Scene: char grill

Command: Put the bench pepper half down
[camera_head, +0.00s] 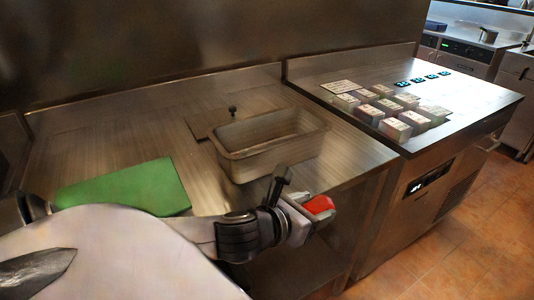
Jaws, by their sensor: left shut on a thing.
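A red pepper half (318,204) is in the jaws of my left gripper (310,208), at the front edge of the steel bench (110,140). My left gripper is shut on it. The arm comes in from the lower left and hides part of the bench front. I cannot tell how far above the bench the pepper half is. My right gripper does not show.
A steel pan (268,145) stands behind my left gripper. A green cutting board (125,187) lies to the left. Several small boxes (396,128) stand on the right counter (465,95). Bare bench lies right of the pan.

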